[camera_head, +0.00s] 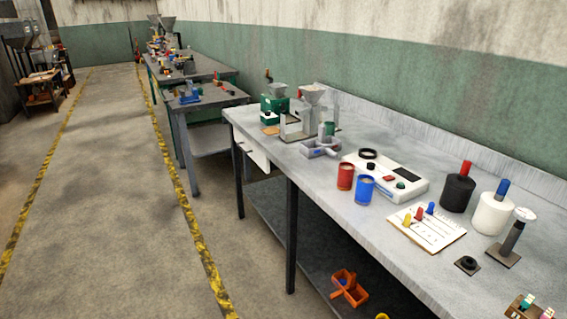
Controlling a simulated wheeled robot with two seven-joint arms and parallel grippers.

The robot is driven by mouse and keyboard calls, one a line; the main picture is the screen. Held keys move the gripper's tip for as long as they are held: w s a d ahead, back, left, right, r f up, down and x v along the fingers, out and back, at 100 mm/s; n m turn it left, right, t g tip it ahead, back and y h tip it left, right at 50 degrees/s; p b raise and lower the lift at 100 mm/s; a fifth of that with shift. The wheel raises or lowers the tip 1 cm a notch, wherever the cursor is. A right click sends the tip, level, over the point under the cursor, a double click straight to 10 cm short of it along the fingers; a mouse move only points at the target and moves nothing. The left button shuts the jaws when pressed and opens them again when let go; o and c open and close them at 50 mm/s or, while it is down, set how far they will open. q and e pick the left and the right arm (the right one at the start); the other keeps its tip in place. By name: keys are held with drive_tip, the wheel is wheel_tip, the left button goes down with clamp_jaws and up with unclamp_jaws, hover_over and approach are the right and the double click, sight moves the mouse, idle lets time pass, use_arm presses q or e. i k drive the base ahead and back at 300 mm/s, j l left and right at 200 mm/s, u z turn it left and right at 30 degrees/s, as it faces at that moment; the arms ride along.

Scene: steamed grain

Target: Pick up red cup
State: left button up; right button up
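A red cup (345,177) stands upright on the grey worktable (318,222), near its front edge. A blue cup (365,189) stands close beside it on the right. Neither of my grippers is in the head camera view.
A white scale-like device (398,172) sits behind the cups. A card with coloured pegs (427,230), a black jar (457,194) and a white jar (493,214) are to the right. Green and metal machines (276,102) stand at the far left end. Open floor (95,200) lies left.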

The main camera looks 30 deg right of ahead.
sight(345, 177)
drive_tip(key=i+j+z, duration=0.15)
drive_tip(key=i, duration=0.4)
drive_tip(key=i+j+z, duration=0.2)
drive_tip(key=i, duration=0.35)
drive_tip(key=i+l, duration=0.05)
drive_tip(key=l, duration=0.05)
